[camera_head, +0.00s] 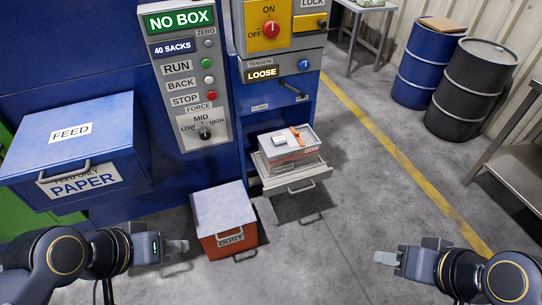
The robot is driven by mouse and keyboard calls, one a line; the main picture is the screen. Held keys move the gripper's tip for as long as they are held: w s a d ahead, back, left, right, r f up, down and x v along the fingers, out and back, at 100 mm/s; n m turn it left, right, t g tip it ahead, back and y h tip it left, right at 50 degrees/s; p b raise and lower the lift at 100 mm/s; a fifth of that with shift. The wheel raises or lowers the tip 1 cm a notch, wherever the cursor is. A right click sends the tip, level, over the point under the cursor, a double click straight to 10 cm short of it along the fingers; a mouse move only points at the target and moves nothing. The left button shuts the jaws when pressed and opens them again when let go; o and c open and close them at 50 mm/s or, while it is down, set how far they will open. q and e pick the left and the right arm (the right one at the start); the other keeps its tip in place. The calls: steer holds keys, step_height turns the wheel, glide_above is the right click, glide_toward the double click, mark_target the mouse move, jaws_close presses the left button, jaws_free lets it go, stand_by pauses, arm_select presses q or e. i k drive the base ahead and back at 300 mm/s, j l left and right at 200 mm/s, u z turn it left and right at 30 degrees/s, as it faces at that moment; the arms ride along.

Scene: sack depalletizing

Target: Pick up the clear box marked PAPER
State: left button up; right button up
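No clear box with a readable PAPER mark shows in the head view. The word PAPER is readable only on a label (82,181) on the blue feed bin's front. A pale, boxy item (290,158) with small red marks sits in the pulled-out drawer of the blue machine; I cannot tell whether it is clear. A small orange and white object (297,137) lies on top of it. My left gripper (184,246) is at the lower left, left of the dust box. My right gripper (379,257) is over bare floor at the lower right. Both look empty; their finger gaps are unclear.
The orange-red DUST box (229,240) with a grey lid stands on the floor between my grippers. The drawer (312,179) juts out behind it. The control panel (183,85) reads NO BOX. Blue (428,65) and black (470,92) drums and a metal table (519,165) stand right.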

mark_target(277, 158)
steer(key=i+l+u, duration=0.1)
steer(key=u, duration=0.35)
steer(key=i+l+u, duration=0.15)
steer(key=u, duration=0.3)
steer(key=i+l+u, duration=0.2)
steer(key=u, duration=0.25)
steer(key=i+l, duration=0.15)
steer(key=l, duration=0.25)
steer(key=i+l, duration=0.2)
steer(key=l, duration=0.15)
steer(key=i+l, duration=0.15)
steer(key=l, duration=0.25)
steer(key=i+l, duration=0.2)
steer(key=l, duration=0.15)
steer(key=i+l, duration=0.15)
steer(key=l, duration=0.25)
steer(key=i+l, duration=0.2)
steer(key=l, duration=0.15)
